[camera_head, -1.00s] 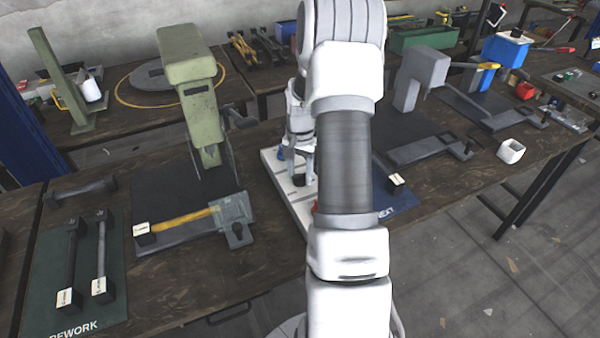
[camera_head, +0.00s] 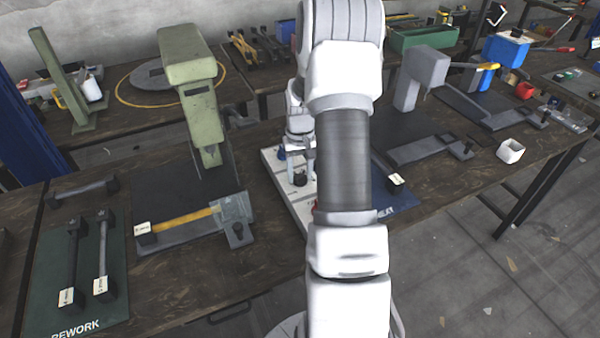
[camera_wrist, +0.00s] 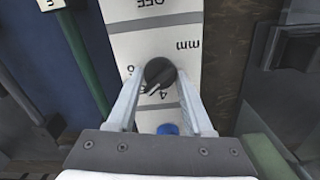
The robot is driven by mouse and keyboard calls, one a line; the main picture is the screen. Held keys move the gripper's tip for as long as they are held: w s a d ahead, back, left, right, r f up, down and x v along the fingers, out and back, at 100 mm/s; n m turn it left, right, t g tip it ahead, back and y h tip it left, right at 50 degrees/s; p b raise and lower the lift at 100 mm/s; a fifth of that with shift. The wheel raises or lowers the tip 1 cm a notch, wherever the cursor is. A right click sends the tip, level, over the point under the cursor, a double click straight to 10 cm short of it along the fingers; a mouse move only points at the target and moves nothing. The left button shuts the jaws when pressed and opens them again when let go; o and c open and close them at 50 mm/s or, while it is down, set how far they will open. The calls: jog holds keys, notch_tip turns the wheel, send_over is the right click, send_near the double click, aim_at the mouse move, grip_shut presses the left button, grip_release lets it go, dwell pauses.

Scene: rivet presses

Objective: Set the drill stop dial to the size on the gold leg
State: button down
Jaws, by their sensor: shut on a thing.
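The drill stop dial is a black round knob (camera_wrist: 160,73) on a white panel (camera_wrist: 135,45). In the wrist view its pale pointer line aims down-left, near the printed 4; a partly hidden figure is left of it. My gripper (camera_wrist: 160,78) is shut on the knob, with a finger on each side. In the head view my gripper (camera_head: 300,165) is at the knob, partly behind my arm. The gold leg (camera_head: 185,219) lies on the dark mat under the green press, with a white tag (camera_head: 142,228) at its left end, too small to read.
A blue knob (camera_wrist: 168,129) is on the same panel, below the dial in the wrist view. The green press (camera_head: 188,75) stands left of the panel. Dark legs with tags lie on the green rework mat (camera_head: 85,260). A grey press (camera_head: 425,70) is at right.

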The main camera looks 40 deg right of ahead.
aim_at(300, 174)
dwell(0.4)
jog(key=shift+c, duration=1.5)
grip_release()
notch_tip(300, 174, up, 18)
jog(key=p, duration=0.1)
jog(key=shift+f, duration=0.25)
